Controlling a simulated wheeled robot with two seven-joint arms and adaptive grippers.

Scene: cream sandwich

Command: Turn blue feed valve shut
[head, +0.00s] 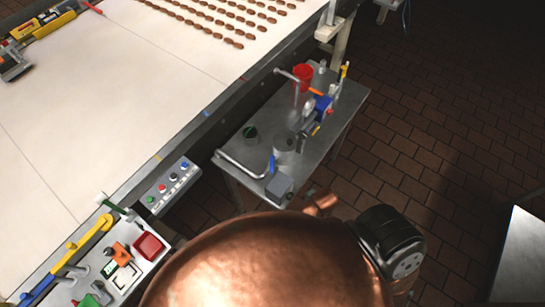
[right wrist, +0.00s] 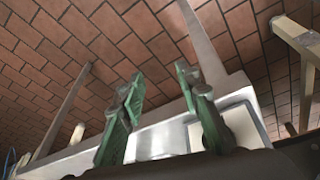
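A steel side table (head: 348,100) holds a small machine with pipes, a red cup-shaped part (head: 303,75) and a blue part (head: 322,104). A narrow upright blue handle (head: 271,163) stands at the table's near end, by a grey box (head: 279,187). It may be the blue feed valve, but the view is too small to be sure. My right gripper (right wrist: 160,80) shows in the right wrist view, with green fingers spread apart and nothing between them. No blue valve is clear in that view. Neither gripper can be made out in the head view.
A large copper vessel (head: 260,265) with a black motor-like part (head: 390,243) fills the near foreground. A long cream conveyor (head: 90,110) with rows of brown pieces (head: 240,20) runs on the left. A button panel (head: 168,185) sits on its edge.

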